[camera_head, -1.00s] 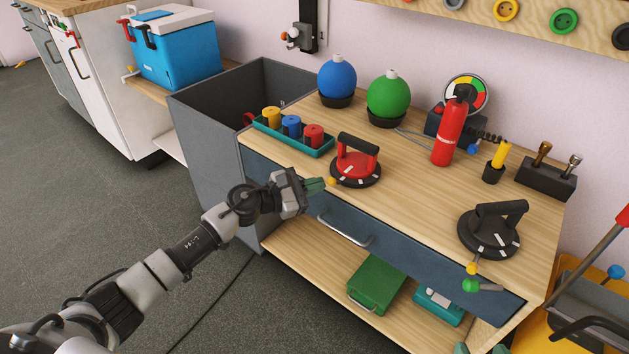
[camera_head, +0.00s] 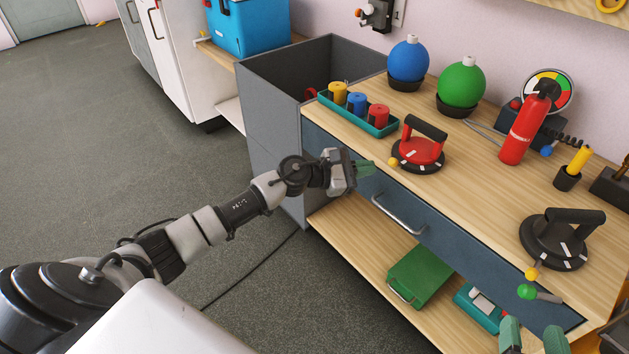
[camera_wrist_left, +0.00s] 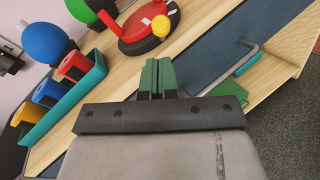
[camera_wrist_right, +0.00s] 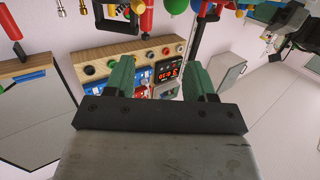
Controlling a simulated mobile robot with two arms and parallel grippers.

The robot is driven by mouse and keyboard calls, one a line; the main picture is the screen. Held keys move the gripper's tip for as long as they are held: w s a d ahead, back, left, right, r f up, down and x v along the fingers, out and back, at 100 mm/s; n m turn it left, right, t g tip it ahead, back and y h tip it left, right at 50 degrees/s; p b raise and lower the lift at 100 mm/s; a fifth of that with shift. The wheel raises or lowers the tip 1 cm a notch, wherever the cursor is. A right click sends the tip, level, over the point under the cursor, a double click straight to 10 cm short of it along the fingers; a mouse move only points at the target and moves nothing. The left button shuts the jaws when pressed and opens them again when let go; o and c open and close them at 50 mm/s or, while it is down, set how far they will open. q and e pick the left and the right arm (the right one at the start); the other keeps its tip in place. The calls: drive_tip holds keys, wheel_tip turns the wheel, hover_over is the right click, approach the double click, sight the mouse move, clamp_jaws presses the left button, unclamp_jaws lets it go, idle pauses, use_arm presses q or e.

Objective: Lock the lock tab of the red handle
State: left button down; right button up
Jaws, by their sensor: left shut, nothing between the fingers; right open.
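The red handle (camera_head: 422,150) is a round red suction lifter with a black grip, standing on the wooden bench top. Its lock tab (camera_head: 393,161) ends in a yellow ball on the bench's front side. In the left wrist view the yellow ball (camera_wrist_left: 162,25) lies beyond my fingertips. My left gripper (camera_head: 370,168) is shut and empty, just left of the tab, with a small gap between them. It also shows in the left wrist view (camera_wrist_left: 157,63). My right gripper (camera_head: 533,337) is open and empty, low in front of the bench.
A similar black handle (camera_head: 555,240) with a yellow-tipped tab stands at the bench's right. A teal tray (camera_head: 371,127) with colored cylinders lies behind the left gripper. A drawer handle (camera_head: 398,215) juts from the front. A red extinguisher (camera_head: 525,128) stands farther back.

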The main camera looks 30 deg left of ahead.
use_arm(q)
drive_tip(key=f+v, duration=0.1)
drive_tip(key=v, duration=1)
drive_tip(key=shift+a+f+b, duration=0.15)
drive_tip(key=shift+f+b, duration=0.05)
drive_tip(key=shift+b, duration=0.2)
use_arm(e)
drive_tip(key=r+t, duration=0.1)
drive_tip(key=a+r+t+y, duration=0.1)
drive_tip(key=r+t, duration=0.1)
drive_tip(key=shift+s+a+r, duration=0.1)
drive_tip(key=shift+s+r, duration=0.1)
drive_tip(key=shift+r, duration=0.05)
use_arm(q)
drive_tip(key=shift+w, duration=0.1)
